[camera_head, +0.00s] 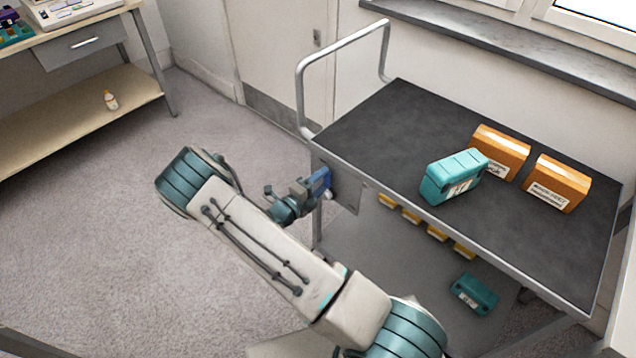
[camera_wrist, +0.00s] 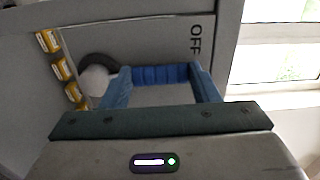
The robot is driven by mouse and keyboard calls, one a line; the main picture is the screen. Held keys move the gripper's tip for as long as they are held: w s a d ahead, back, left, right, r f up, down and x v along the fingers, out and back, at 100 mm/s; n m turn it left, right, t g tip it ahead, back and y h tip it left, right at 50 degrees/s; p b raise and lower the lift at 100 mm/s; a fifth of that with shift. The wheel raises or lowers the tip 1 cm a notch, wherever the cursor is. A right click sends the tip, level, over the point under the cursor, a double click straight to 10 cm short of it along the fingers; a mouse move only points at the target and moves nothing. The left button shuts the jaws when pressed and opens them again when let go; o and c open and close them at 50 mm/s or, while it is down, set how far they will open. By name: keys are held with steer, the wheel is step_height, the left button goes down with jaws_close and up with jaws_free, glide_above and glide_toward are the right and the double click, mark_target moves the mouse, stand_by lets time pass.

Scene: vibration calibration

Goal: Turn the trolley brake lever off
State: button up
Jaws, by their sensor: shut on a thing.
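The trolley (camera_head: 380,115) has a dark top and a metal frame. Its brake lever (camera_head: 321,177) has a blue grip on the end plate. In the wrist view the ribbed blue grip (camera_wrist: 160,75) lies across between the two blue fingers of my gripper (camera_wrist: 162,86). A pale round hub with a dark ring (camera_wrist: 97,80) is left of the grip. The printed word OFF (camera_wrist: 195,40) is close to the grip's right end. In the head view my gripper (camera_head: 312,187) reaches the end plate and is shut on the lever; the fingers partly hide it.
On the trolley top are a teal case (camera_head: 453,177) and two orange boxes (camera_head: 500,150) (camera_head: 557,184). Several yellow bins (camera_head: 410,215) and another teal case (camera_head: 474,294) are below. A bench (camera_head: 80,120) stands far left. The floor between is clear.

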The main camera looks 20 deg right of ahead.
steer(key=o, duration=1.4)
steer(key=v, duration=1.4)
